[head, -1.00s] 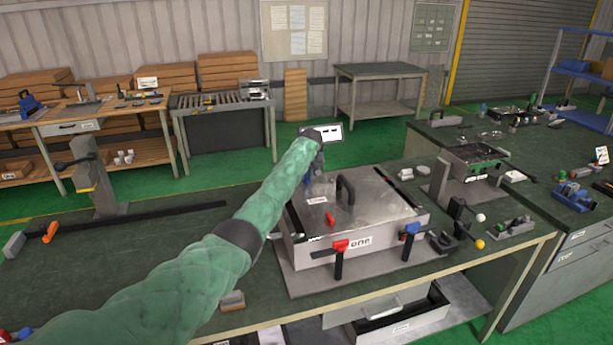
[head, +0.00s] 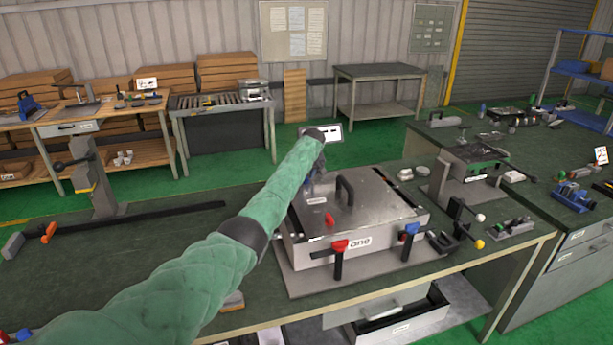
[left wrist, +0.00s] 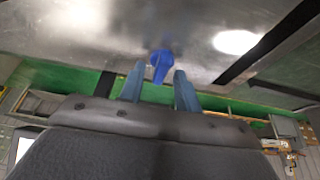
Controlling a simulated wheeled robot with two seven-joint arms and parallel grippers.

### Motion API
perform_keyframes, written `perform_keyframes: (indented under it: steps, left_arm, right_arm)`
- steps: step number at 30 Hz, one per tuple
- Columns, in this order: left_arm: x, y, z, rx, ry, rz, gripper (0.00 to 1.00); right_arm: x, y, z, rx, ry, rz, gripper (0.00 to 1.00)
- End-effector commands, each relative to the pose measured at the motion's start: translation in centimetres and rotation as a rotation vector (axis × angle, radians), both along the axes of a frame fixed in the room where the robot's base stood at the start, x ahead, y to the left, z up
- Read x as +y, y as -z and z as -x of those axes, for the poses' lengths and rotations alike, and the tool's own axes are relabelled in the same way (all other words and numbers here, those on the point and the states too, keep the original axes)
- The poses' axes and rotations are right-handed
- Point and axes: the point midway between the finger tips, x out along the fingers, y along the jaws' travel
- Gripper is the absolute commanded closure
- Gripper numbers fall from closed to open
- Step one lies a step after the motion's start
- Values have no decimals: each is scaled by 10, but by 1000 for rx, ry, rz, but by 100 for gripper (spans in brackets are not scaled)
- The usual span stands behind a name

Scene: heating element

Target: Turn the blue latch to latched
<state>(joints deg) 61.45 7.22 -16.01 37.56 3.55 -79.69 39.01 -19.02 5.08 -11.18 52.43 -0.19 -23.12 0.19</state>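A metal box with a flat steel lid (head: 365,205) and a black handle stands on the bench. My left arm reaches over its far left side, and my left gripper (head: 318,178) is there, small and partly hidden by the arm. In the left wrist view a blue latch (left wrist: 161,64) shows against the metal, between and just beyond the tips of my open left gripper (left wrist: 159,80). I cannot tell whether the fingers touch it. In the head view this latch is hidden. Another blue handle (head: 411,229) is on the box's front right. My right gripper is not in view.
A rod with a yellow ball (head: 478,244) stands to the right. The bench left of the arm (head: 130,255) is mostly clear.

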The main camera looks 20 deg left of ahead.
Motion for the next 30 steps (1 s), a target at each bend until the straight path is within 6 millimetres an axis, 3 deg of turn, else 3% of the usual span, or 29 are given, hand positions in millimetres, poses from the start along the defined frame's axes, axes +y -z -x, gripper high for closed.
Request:
perform_keyframes:
  steps: [14, 21, 30]
  left_arm:
    - [-3, -8, 4, 0, 1, 0, 65]
    - [-11, -41, 15, -3, 1, 1, 65]
    - [-17, -68, 24, 1, 0, 1, 65]
  right_arm:
    - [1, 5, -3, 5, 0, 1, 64]
    - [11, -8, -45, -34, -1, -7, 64]
    - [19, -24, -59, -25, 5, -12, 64]
